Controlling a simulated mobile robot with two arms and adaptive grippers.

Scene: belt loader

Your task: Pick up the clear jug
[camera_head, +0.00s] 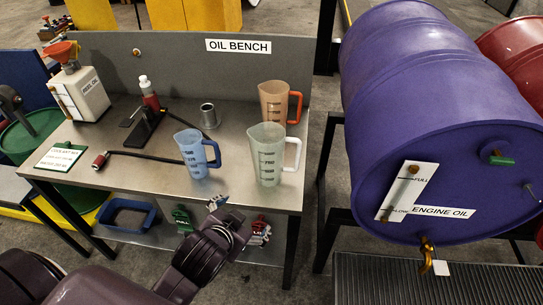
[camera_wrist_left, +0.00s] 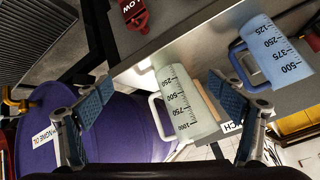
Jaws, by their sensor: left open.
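The clear jug (camera_head: 267,153), pale greenish with dark markings and a white handle on its right, stands upright near the bench's front right corner. My left gripper (camera_head: 238,217) is open and empty, in front of the bench's front edge and below its top, apart from the jug. In the left wrist view the clear jug (camera_wrist_left: 188,105) lies beyond and between the two open fingers (camera_wrist_left: 163,98), with its handle toward the left finger. My right gripper is not in view.
A blue jug (camera_head: 196,152) stands left of the clear jug, and an orange jug (camera_head: 273,101) close behind it. A metal cup (camera_head: 209,116) sits behind. The bench (camera_head: 135,179) has a lower shelf with items.

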